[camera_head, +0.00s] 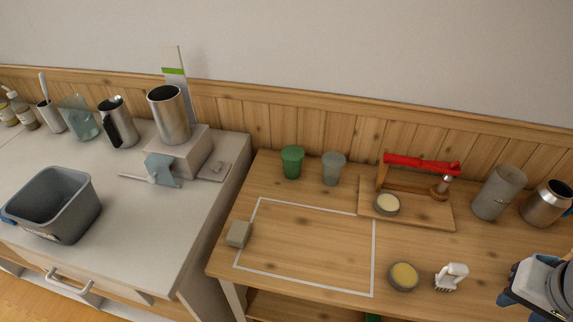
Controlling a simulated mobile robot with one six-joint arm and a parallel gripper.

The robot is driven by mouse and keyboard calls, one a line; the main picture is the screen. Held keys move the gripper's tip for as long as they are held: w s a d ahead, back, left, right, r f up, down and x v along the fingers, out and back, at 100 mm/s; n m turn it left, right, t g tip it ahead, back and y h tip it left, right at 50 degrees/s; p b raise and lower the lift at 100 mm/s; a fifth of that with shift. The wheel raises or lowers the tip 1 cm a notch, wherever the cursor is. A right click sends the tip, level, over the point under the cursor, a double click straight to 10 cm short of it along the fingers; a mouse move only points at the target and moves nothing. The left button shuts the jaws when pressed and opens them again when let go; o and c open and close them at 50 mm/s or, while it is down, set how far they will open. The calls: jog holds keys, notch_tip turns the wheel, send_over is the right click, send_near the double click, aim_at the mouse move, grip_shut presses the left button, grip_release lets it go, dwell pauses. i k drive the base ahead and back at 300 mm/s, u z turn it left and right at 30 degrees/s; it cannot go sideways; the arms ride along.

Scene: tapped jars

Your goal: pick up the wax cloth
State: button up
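No thing here is plainly a wax cloth. A small beige-grey block-like piece (238,234), perhaps a folded cloth, lies on the wooden table at the left side of the white-outlined rectangle. A round dark tin with a yellow, wax-like filling (404,276) stands near the table's front edge. Part of my arm, white and dark blue, shows at the lower right edge. My gripper's fingers are not visible, so what they hold cannot be seen.
A wooden board (430,213) bears a red-handled press (421,164) and a pale round dish (386,204). Green (292,162) and grey (333,169) cups stand behind. The outlined rectangle's middle (310,245) is clear. A grey tub (57,205) sits on the left counter.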

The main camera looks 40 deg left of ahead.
aim_at(238, 234)
jog(key=u, duration=2.25)
